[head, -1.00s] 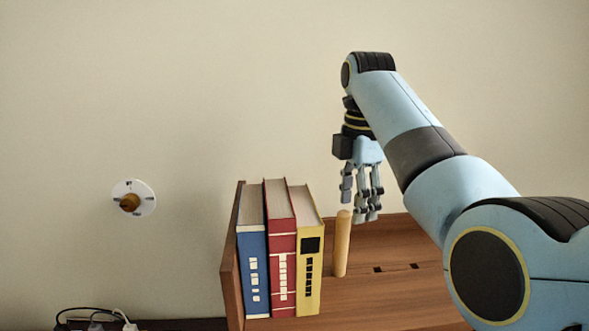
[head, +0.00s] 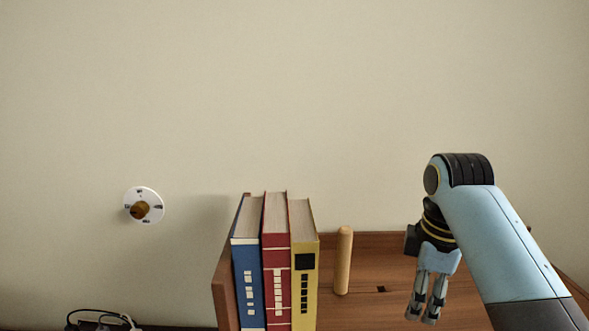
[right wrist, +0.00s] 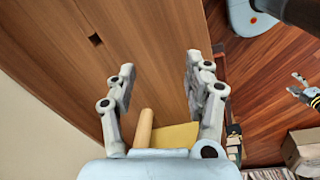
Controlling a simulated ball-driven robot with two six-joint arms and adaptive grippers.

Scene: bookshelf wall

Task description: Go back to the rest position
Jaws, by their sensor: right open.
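My right gripper (head: 425,312) hangs with its fingers down over the right part of the wooden shelf (head: 385,262), to the right of the upright wooden peg and apart from it. In the right wrist view its fingers (right wrist: 161,68) are spread with nothing between the tips. Beyond the palm the peg (right wrist: 144,128) and a yellow book (right wrist: 175,136) show partly. What looks like my left gripper (right wrist: 300,91) is small at the right edge of the right wrist view, above the floor; its jaw state is unclear. It is out of the head view.
Blue (head: 248,285), red (head: 276,270) and yellow (head: 304,285) books stand upright at the shelf's left end. The peg (head: 343,262) stands beside them. A round white dial (head: 155,203) is on the wall. Cables (head: 100,316) lie at the lower left. The wall space above is clear.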

